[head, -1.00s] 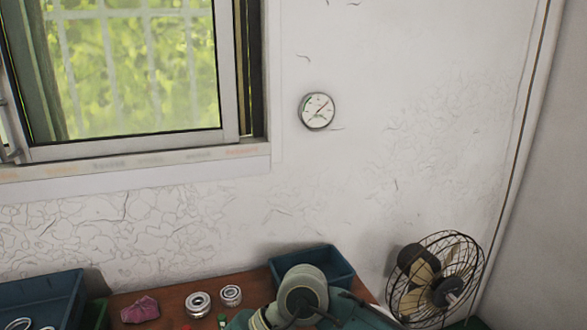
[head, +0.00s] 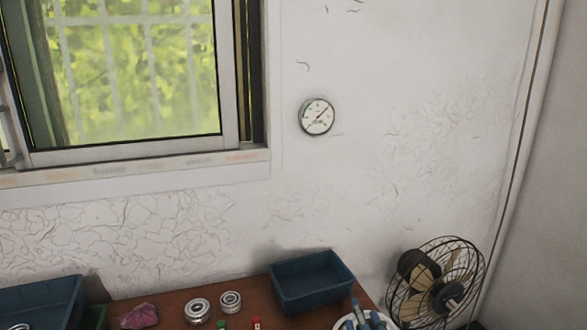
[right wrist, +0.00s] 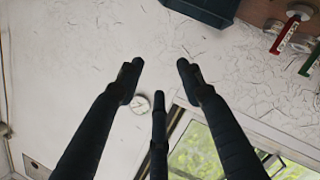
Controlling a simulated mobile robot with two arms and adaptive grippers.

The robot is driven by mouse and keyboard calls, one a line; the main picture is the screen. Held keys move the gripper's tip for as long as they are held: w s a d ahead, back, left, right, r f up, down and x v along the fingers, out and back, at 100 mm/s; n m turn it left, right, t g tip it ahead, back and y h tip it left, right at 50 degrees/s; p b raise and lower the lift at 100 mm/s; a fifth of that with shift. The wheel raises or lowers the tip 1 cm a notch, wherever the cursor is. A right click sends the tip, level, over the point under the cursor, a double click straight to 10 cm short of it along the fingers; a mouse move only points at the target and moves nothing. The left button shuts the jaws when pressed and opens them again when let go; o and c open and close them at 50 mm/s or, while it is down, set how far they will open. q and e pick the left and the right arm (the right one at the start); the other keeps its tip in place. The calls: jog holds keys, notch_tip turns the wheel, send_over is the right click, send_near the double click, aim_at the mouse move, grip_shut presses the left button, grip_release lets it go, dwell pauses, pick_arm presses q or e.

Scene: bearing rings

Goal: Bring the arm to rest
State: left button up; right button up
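My right gripper (head: 365,311) shows at the bottom edge of the head view, right of the middle, in front of the blue crate's right corner. Its fingers also fill the right wrist view (right wrist: 156,88), spread apart with nothing between them, so it is open. Much of the right arm is below the head view. My left gripper is not in view. Two metal bearing rings, a larger one (head: 197,311) and a smaller one (head: 231,301), lie on the brown table, apart from the gripper.
An empty blue crate (head: 312,284) stands at the table's back. A pink cloth (head: 138,315) lies between. A wire fan (head: 437,282) stands close right of the gripper. A gauge (head: 317,116) hangs on the wall.

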jog(key=s+d+f+m+g+h, duration=0.1)
jog(key=s+d+f+m+g, duration=0.2)
jog(key=s+f, duration=0.3)
jog(key=s+d+f+m+g, duration=0.2)
jog(key=s+f+g, duration=0.25)
jog(key=f, duration=0.45)
jog(key=s+d+f+m+g, duration=0.1)
jog(key=s+f+m+g, duration=0.15)
jog(key=s+f, duration=0.4)
jog(key=s+d+f+m+g, duration=0.1)
jog(key=s+f+m+g, duration=0.15)
jog(key=s, duration=0.75)
jog(key=s+f+n+g, duration=0.1)
jog(key=s+f+g, duration=0.15)
jog(key=f, duration=2.45)
jog(key=s+d+f, duration=0.2)
jog(key=s+f, duration=1.2)
jog(key=s, duration=0.3)
jog(key=shift+d+f+n, duration=0.25)
jog(key=shift+d+n, duration=0.05)
jog(key=shift+d, duration=0.1)
